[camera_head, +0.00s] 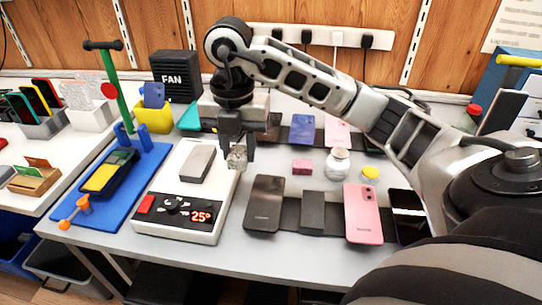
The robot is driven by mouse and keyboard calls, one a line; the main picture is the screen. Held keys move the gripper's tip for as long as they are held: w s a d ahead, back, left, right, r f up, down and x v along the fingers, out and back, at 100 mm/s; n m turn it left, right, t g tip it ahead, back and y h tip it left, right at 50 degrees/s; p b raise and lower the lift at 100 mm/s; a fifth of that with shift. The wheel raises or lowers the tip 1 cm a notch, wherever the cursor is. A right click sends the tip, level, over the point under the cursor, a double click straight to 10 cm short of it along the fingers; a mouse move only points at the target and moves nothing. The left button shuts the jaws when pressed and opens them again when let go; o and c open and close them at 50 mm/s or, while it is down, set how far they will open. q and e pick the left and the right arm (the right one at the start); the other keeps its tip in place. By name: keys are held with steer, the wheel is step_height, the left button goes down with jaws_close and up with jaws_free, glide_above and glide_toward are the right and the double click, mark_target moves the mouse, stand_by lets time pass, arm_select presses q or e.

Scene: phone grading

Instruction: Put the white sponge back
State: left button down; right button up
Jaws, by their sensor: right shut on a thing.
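My right gripper (237,147) reaches in from the right and points down over the right edge of the white heating plate (164,188). It is shut on a small whitish, speckled block, which looks like the white sponge (236,158). The fingers hide part of the sponge. I cannot tell whether the sponge touches anything below it. My left gripper is not in view.
A grey block (198,163) lies on the plate. Phones lie to the right, including a dark one (265,204) and a pink one (362,213). A pink block (302,167) and white jar (338,164) stand behind them. A blue mat (84,213) lies left.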

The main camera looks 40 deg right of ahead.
steer(key=w+d+f+b, duration=0.1)
steer(key=w+d+f, duration=0.25)
steer(key=d, duration=0.55)
glide_above(271, 167)
steer(key=a, duration=0.1)
steer(key=f, duration=0.4)
steer(key=shift+s+a+f+b, duration=0.2)
steer(key=shift+s+f+b, duration=0.1)
steer(key=shift+s+f, duration=0.1)
steer(key=shift+w+d+f, duration=0.25)
steer(key=shift+d+f, duration=0.25)
steer(key=shift+f, duration=0.15)
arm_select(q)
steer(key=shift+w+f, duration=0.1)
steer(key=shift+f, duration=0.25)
arm_select(e)
steer(key=shift+w+d+f, duration=0.1)
steer(key=shift+d+f, duration=0.05)
steer(key=shift+f, duration=1.55)
steer(key=shift+f, duration=0.1)
steer(key=o, duration=0.9)
